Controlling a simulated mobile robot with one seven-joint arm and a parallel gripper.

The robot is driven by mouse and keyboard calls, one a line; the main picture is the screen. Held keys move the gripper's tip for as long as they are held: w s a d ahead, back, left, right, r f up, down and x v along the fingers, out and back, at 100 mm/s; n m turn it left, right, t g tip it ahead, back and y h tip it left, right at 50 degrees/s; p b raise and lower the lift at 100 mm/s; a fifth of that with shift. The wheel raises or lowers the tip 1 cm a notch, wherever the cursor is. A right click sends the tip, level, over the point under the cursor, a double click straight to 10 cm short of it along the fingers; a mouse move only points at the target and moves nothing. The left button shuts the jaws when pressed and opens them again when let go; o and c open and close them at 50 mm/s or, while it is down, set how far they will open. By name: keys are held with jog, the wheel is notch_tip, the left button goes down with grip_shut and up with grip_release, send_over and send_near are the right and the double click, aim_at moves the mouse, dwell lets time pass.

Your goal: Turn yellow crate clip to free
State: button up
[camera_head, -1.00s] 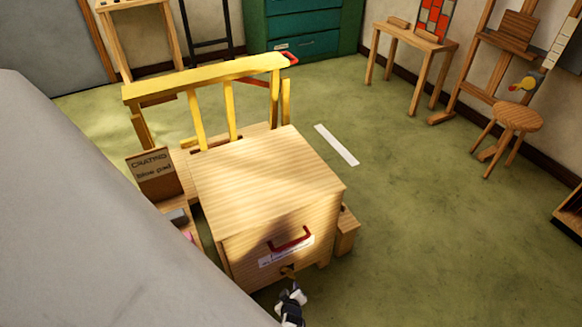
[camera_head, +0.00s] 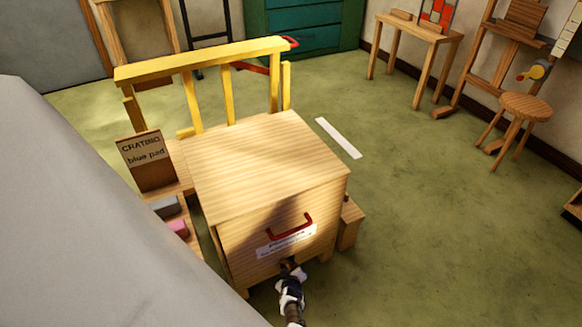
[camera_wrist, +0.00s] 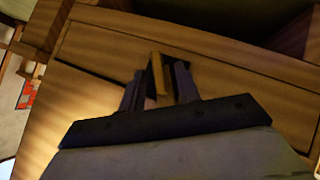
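A wooden crate (camera_head: 262,165) stands on the floor with a red handle (camera_head: 291,229) and a white label on its front. The yellow clip (camera_wrist: 157,76) shows in the wrist view as a short ochre bar against the crate's wooden front. My gripper (camera_wrist: 160,72) is at the clip, with one dark finger on each side of it. The fingers look open, with a narrow gap beside the clip; contact is hard to tell. In the head view my gripper (camera_head: 289,266) is at the lower front of the crate, below the label, and hides the clip.
A yellow rack (camera_head: 200,58) stands behind the crate. A "CRATING blue pad" sign (camera_head: 143,149) and grey and pink pads are at its left. A stool (camera_head: 525,107) stands farther right.

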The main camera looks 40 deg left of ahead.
grip_shut()
